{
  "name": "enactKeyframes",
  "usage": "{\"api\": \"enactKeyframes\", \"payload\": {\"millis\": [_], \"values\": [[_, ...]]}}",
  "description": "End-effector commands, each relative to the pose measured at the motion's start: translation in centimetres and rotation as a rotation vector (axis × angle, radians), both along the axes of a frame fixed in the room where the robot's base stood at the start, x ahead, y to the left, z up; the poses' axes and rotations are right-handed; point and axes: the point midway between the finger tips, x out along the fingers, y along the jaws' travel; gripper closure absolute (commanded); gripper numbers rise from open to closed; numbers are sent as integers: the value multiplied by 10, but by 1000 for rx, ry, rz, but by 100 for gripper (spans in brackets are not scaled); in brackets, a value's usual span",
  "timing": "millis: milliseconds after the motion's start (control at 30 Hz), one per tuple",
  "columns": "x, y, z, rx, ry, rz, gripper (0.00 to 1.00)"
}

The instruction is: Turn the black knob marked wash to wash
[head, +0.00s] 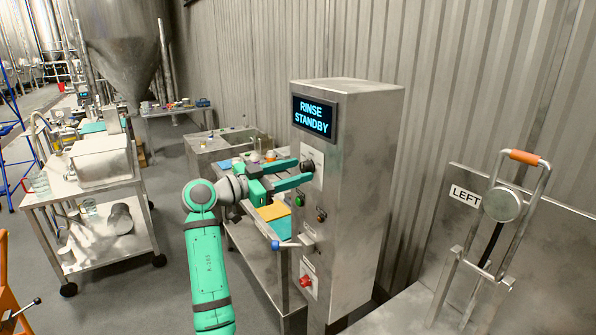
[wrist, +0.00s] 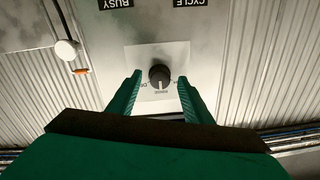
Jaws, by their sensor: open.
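The black knob (head: 307,165) sits on a pale plate on the front of the grey metal cabinet (head: 352,150). The cabinet's screen (head: 313,116) reads RINSE STANDBY. In the wrist view, the knob (wrist: 159,73) shows with its white pointer line towards the bottom of the picture, at a small label. Other small labels beside the knob are partly hidden by the fingers. My gripper (head: 303,172) is at the knob plate. In the wrist view, the fingers of my gripper (wrist: 160,78) are open, one on each side of the knob, with visible gaps.
Below the knob are a green button (head: 299,200), a dark control (head: 321,215), a blue-handled lever (head: 285,245) and a red knob (head: 305,281). A bench with coloured trays (head: 272,211) stands left of the cabinet. An orange-gripped lever (head: 524,157) stands at right.

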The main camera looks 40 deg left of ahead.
Motion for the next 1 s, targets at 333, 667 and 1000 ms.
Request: {"api": "enactKeyframes", "payload": {"millis": [333,667,1000], "values": [[12,-5,0,1,0,0,54],[11,-4,0,1,0,0,96],[11,-5,0,-43,16,-1,95]]}}
